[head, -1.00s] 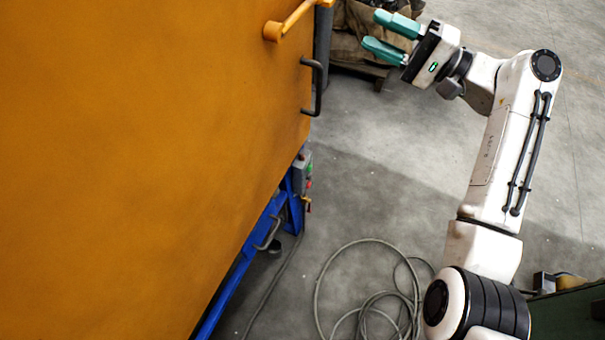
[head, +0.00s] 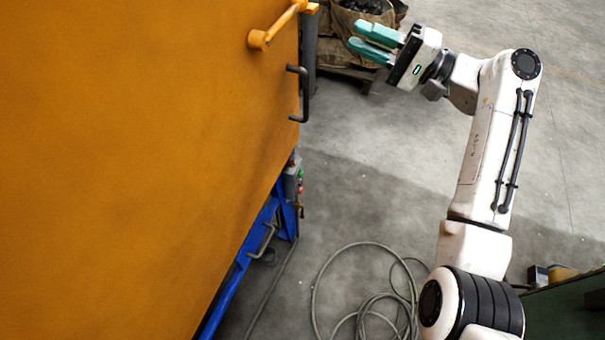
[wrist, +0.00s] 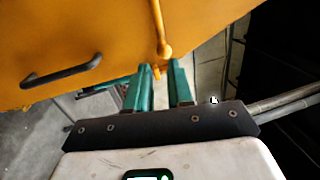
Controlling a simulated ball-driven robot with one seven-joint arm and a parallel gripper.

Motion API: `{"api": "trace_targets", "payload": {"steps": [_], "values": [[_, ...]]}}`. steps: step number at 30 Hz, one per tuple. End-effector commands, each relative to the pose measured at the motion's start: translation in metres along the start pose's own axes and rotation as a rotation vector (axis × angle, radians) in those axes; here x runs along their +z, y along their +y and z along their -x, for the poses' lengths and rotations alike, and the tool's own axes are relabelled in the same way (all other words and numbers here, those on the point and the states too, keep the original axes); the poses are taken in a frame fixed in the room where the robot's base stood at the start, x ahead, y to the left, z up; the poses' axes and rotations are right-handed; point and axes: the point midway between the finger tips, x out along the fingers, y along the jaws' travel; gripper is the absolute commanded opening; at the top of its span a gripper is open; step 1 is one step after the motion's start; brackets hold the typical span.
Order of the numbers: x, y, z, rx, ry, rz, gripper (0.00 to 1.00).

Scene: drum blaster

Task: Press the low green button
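The small green button (head: 300,174) shows on the grey control box (head: 291,180), low at the right end of the orange machine. A red button (head: 300,188) sits just below it. The control box is not clear in the wrist view. My gripper (head: 362,34) is high and to the right of the machine, well apart from the box. Its two teal fingers are parted by a narrow gap with nothing between them. They also show in the wrist view (wrist: 162,76).
The orange machine (head: 130,150) fills the left, with a black handle (head: 303,95) and an orange lever (head: 278,25) sticking out. A blue frame (head: 240,262) carries it. A coiled cable (head: 365,300) lies on the floor. Open floor (head: 370,180) lies right of the box.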

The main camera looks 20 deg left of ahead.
Motion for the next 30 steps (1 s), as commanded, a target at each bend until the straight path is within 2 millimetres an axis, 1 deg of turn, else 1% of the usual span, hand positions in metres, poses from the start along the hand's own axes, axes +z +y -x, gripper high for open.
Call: {"api": "trace_targets", "payload": {"steps": [1,6,30], "values": [[0.0,0.0,0.0,0.0,0.0,0.0,0.16],[0.0,0.0,0.0,0.0,0.0,0.0,0.0],[0.0,0.0,0.0,0.0,0.0,0.0,0.0]]}}
